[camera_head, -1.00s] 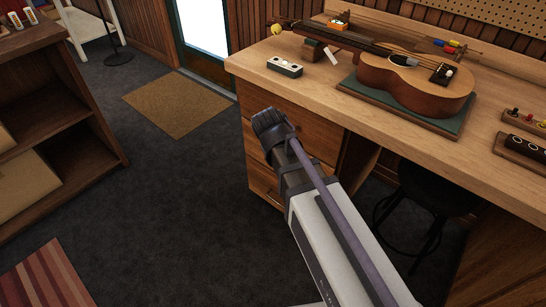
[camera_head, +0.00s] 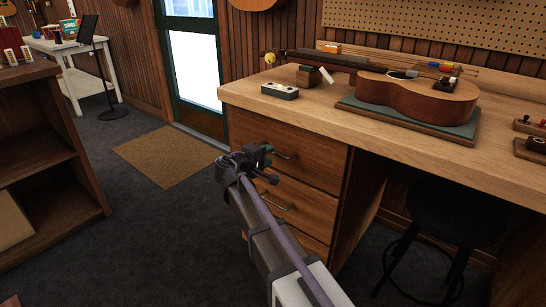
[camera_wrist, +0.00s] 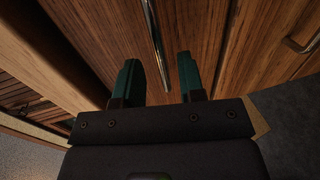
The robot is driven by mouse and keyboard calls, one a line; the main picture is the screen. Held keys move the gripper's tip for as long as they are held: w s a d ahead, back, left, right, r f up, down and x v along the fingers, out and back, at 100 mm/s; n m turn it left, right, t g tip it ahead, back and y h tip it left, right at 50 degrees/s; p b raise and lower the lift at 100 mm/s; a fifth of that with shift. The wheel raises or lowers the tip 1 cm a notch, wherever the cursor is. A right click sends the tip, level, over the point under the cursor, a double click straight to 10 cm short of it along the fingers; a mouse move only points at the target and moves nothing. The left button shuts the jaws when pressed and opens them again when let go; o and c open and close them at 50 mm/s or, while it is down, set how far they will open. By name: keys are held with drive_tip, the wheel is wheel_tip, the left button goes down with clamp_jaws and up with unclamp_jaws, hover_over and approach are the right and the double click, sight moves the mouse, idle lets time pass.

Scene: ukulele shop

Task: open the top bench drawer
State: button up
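The bench's top drawer (camera_head: 315,162) is closed, flush with the bench front under the pale worktop. Its metal bar handle (camera_head: 280,155) shows just beyond my gripper (camera_head: 264,163). In the wrist view, my gripper (camera_wrist: 158,76) has its two teal fingers apart, with nothing held between them. The top drawer's handle (camera_wrist: 154,42) appears ahead of the gap between the fingers, running nearly lengthwise in the picture; I cannot tell whether its lower end reaches in between the fingertips. My gripper hides part of the drawer front in the head view.
Lower drawers sit beneath, one with a handle (camera_head: 277,206) that also shows in the wrist view (camera_wrist: 303,42). A ukulele (camera_head: 415,97) lies on a green mat on the worktop (camera_head: 310,112). A black stool (camera_head: 455,212) stands right.

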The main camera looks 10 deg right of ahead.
sight(273, 153)
drive_tip(key=x, duration=0.3)
drive_tip(key=shift+w+d, duration=0.2)
drive_tip(key=shift+c, duration=0.3)
clamp_jaws()
